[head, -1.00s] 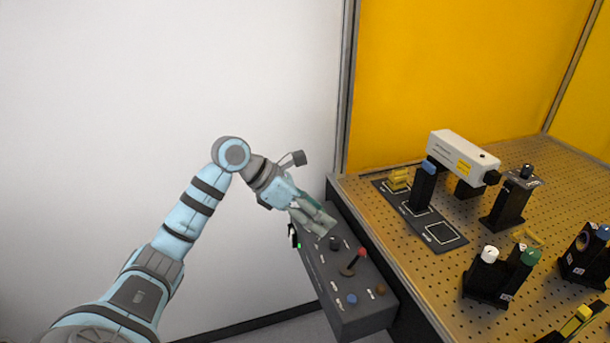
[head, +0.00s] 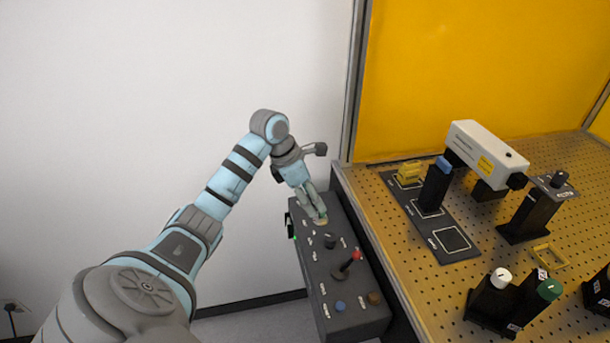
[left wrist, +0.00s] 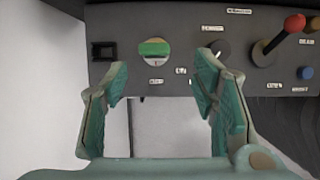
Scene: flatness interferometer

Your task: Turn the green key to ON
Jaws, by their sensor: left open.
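The green key (left wrist: 154,48) is a bar on a pale round base, set in the dark grey control panel (left wrist: 185,20). In the left wrist view its bar lies roughly level across the picture. Small white labels sit below it and to its lower right, too blurred to read surely. My left gripper (left wrist: 162,82) is open and empty, its fingertips short of the key in that view, one to each side. In the head view the left gripper (head: 318,214) is over the far end of the panel (head: 318,262) and mostly hides the key. My right gripper is out of view.
A black knob (head: 330,241), a red-tipped lever (head: 355,256), a blue button (head: 340,306) and a brown knob (head: 375,298) share the panel. The perforated optical table (head: 395,220) with its mounts stands to the right. A white wall is behind.

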